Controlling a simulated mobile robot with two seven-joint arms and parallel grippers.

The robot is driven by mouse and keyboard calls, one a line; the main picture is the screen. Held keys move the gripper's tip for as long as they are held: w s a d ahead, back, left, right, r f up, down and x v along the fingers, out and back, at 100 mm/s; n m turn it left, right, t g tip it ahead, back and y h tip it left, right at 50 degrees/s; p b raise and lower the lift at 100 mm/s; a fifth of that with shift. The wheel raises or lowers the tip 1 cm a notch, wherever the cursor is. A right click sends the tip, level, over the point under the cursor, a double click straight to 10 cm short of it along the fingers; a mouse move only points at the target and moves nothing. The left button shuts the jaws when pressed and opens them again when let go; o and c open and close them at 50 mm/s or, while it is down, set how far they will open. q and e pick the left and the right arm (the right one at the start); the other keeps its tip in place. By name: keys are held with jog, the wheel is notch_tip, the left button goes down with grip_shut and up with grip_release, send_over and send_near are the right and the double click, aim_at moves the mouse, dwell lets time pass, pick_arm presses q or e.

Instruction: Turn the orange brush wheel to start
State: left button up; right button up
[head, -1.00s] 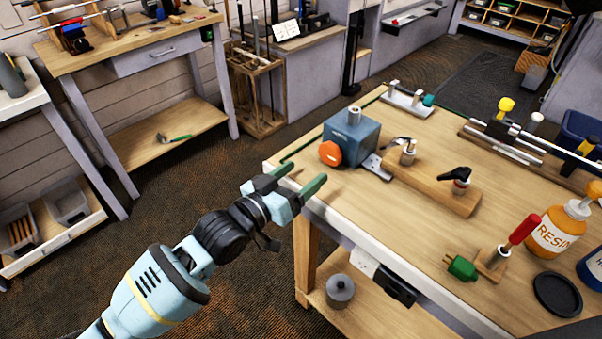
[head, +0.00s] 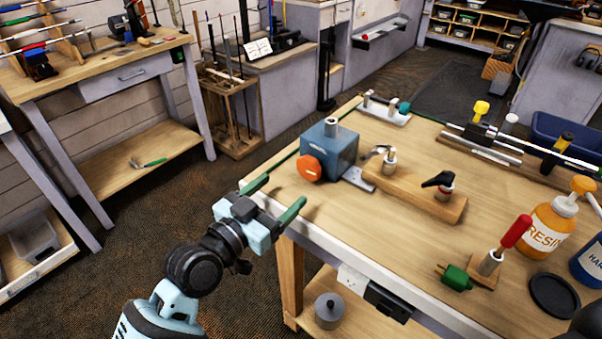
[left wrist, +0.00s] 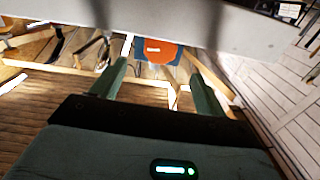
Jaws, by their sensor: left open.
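The orange brush wheel (head: 309,168) is a round disc on the front left face of a blue-grey box machine (head: 329,146), near the left corner of the workbench. It also shows in the left wrist view (left wrist: 162,51), beyond the fingers near the top middle. My left gripper (head: 274,197) is open and empty, its two green fingers spread apart. It is just off the bench's left edge, in front of the wheel and not touching it. In the left wrist view the fingers (left wrist: 158,80) point toward the wheel with a gap between. My right gripper does not show.
The workbench (head: 350,222) holds a wooden clamp board (head: 420,188) right of the machine, a resin bottle (head: 547,228), a red-handled tool (head: 512,237) and a green plug (head: 454,277). A grey weight (head: 329,311) sits on the lower shelf. Floor left of the bench is clear.

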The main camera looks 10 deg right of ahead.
aim_at(306, 169)
pick_arm(q)
jog(key=shift+x, duration=3.9)
jog(key=shift+c, duration=0.3)
